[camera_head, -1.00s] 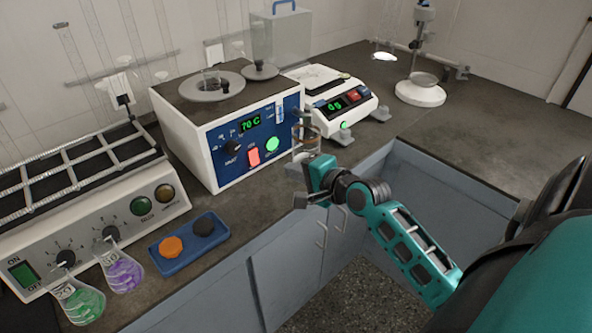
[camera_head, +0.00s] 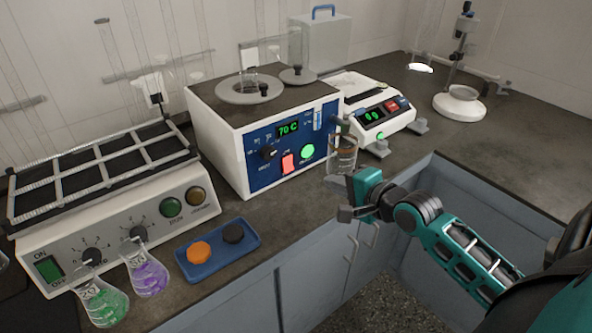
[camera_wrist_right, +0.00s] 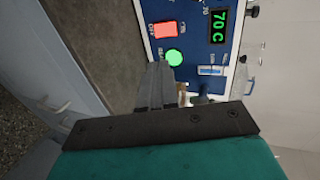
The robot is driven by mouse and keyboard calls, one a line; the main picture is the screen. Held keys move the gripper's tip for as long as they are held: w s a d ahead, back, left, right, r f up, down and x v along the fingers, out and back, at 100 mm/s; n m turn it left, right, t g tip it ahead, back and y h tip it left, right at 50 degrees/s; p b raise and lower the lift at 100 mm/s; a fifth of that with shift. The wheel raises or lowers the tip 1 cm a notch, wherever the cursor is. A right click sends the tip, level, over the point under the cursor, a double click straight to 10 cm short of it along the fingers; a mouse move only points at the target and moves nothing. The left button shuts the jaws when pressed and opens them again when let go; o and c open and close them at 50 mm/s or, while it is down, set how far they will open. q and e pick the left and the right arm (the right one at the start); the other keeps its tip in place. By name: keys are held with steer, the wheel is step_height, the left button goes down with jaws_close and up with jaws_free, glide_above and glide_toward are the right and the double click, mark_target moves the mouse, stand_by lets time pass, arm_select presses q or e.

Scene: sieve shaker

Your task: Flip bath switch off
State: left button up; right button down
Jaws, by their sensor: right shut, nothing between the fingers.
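The bath (camera_head: 225,130) is a white box with a dark top and a blue front panel. Its display reads 70 C. The bath switch (camera_head: 288,163) is a red rocker, lit, beside a round green lamp (camera_head: 307,151). In the right wrist view the switch (camera_wrist_right: 164,30) and green lamp (camera_wrist_right: 174,57) lie beyond my fingertips. My right gripper (camera_head: 346,213) is shut and empty, in front of and to the right of the panel, apart from the switch. It also shows in the right wrist view (camera_wrist_right: 156,70). My left gripper is not in view.
A glass beaker (camera_head: 342,158) stands at the bath's right front, close to my right gripper. A balance (camera_head: 375,115) is behind it. A blue tray (camera_head: 213,268) with two discs, flasks (camera_head: 103,303) and a shaker (camera_head: 60,245) are to the left.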

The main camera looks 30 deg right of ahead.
mark_target(291, 167)
steer(key=b+x, duration=0.2)
steer(key=x, duration=1.2)
steer(key=shift+w+f+b, duration=0.1)
steer(key=shift+f+b, duration=0.1)
steer(key=shift+b, duration=0.3)
steer(key=shift+t, duration=0.3)
steer(key=shift+r, duration=0.1)
